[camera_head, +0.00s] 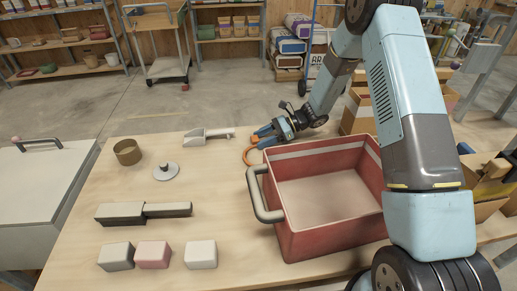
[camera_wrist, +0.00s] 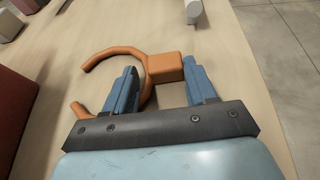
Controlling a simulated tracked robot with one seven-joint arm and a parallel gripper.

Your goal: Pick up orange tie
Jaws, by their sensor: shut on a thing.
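The orange tie is an open, curved orange ring (camera_head: 248,155) with a square block at one end. It is at the table's far side, just left of the red bin. In the wrist view its block (camera_wrist: 165,68) sits between the two blue fingers of my gripper (camera_wrist: 160,66), and its curved part (camera_wrist: 98,58) reaches out left past the left finger, which hides some of it. My gripper (camera_head: 264,134) is shut on the tie in the head view. I cannot tell whether the tie touches the table.
A red bin (camera_head: 335,228) with a grey handle stands close beside my gripper. A white scoop (camera_head: 205,135) lies to the left. A brown ring (camera_head: 127,152), a grey knobbed lid (camera_head: 166,170), a dark long-handled tool (camera_head: 120,213) and three blocks (camera_head: 153,255) lie further left. Bare table lies between.

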